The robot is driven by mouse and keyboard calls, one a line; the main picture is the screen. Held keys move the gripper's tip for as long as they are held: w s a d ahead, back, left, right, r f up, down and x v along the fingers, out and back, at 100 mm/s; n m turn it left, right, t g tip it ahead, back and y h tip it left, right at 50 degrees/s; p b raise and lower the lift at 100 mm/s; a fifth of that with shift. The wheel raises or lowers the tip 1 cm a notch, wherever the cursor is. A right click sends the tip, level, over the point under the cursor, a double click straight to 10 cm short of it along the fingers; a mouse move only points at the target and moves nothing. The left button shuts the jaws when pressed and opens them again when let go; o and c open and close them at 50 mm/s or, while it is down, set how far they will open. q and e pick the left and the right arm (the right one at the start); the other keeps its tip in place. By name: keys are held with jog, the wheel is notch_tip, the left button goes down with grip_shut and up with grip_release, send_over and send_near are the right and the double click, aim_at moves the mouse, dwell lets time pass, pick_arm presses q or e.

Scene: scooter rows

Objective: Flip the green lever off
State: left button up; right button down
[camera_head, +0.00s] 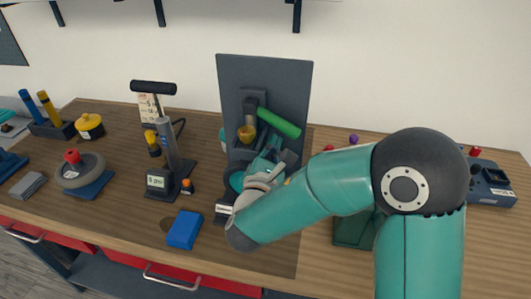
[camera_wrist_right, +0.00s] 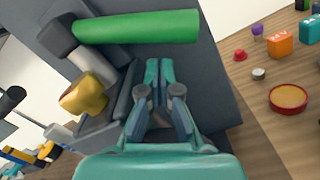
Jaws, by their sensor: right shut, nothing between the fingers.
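The green lever (camera_head: 279,123) is a bright green bar on a dark grey upright panel (camera_head: 290,80). In the head view it slopes down to the right. In the right wrist view the green lever (camera_wrist_right: 140,26) runs across the top, its left end by a dark grey pivot. My right gripper (camera_wrist_right: 159,64) is shut and empty, its fingertips just below the lever in that picture. I cannot tell whether they touch it. In the head view my right gripper (camera_head: 272,150) is partly hidden by its own arm. My left gripper is not in view.
A yellow knob (camera_head: 246,133) sits left of the lever on the same fixture. A pump with a black handle (camera_head: 153,88) stands further left. A blue block (camera_head: 184,229) lies in front. A red round dish (camera_wrist_right: 289,98) and small boxes are to the right.

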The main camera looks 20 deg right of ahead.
jog(key=shift+s+d+r, duration=0.1)
jog(key=shift+d+r, duration=0.25)
jog(key=shift+r, duration=0.2)
jog(key=shift+r, duration=0.1)
